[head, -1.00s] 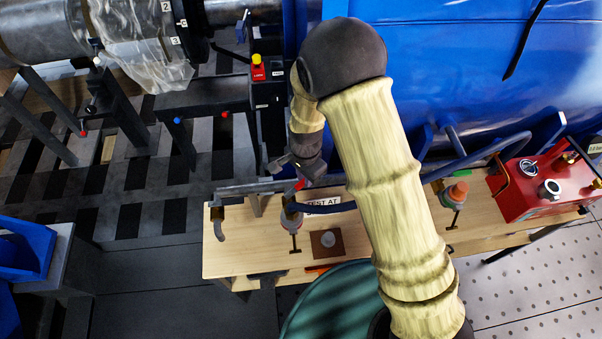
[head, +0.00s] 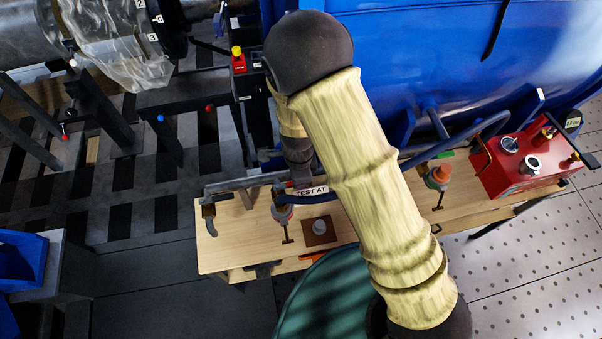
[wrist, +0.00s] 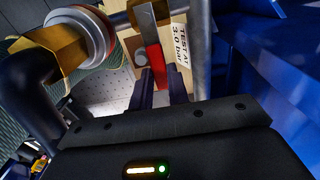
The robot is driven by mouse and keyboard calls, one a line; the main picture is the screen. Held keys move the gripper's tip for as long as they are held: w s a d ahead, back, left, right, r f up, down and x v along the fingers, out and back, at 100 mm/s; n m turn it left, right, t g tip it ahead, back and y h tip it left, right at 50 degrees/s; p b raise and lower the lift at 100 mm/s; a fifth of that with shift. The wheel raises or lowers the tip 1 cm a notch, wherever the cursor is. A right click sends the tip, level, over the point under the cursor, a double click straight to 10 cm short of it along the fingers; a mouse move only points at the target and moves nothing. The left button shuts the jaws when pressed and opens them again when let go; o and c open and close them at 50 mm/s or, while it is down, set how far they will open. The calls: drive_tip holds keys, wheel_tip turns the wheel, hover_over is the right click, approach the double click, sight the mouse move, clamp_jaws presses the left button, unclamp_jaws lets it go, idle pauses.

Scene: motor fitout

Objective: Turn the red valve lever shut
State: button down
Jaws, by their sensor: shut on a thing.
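The red valve lever (wrist: 155,62) shows in the wrist view, its grey metal root at the top and its red end running down between my fingers. My gripper (wrist: 160,96) is shut on that red end. In the head view my gripper (head: 301,165) hangs by the pipe at the bench's back edge, left of the "TEST AT" label, partly hidden by my arm. The lever itself is barely visible there.
The wooden bench (head: 225,255) carries a gauge fitting (head: 283,212), an orange-capped valve (head: 438,178) and a red pump box (head: 522,165). A large blue vessel (head: 440,60) stands close behind. A green drum (head: 320,300) is in front. A wrist-view label (wrist: 181,52) reads "TEST AT 3.0 bar".

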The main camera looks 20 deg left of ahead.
idle(0.3)
drive_tip(key=c, duration=1.3)
unclamp_jaws()
drive_tip(key=shift+s+a, duration=0.1)
drive_tip(key=shift+c, duration=0.2)
wheel_tip(320, 180, up, 18)
drive_tip(key=b, duration=0.1)
drive_tip(key=shift+f, duration=0.25)
drive_tip(key=shift+s, duration=0.1)
